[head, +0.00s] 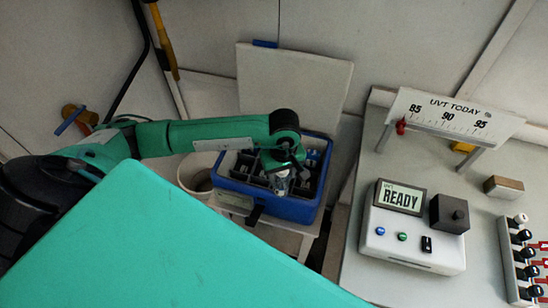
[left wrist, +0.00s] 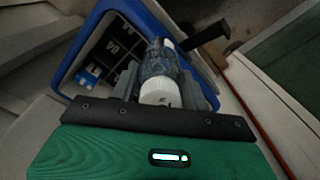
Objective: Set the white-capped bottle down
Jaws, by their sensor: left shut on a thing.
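The white-capped bottle (left wrist: 158,66) is clear with a bluish tint and shows between the two grey fingers of my left gripper (left wrist: 157,84) in the left wrist view. Its white cap (left wrist: 160,93) faces the camera. In the head view my left gripper (head: 284,168) points down over the blue crate (head: 262,203), with the bottle (head: 280,184) below it at the crate's dark dividers. Whether the bottle's base touches the crate floor is hidden. My right gripper is not in view.
The crate has labelled compartments, with small blue-and-white items (left wrist: 88,76) in one. A black handle (left wrist: 204,35) sticks out from its rim. A round bin (head: 196,175) stands left of it. At right, a bench carries a READY box (head: 412,238) and a rack of bottles (head: 524,258).

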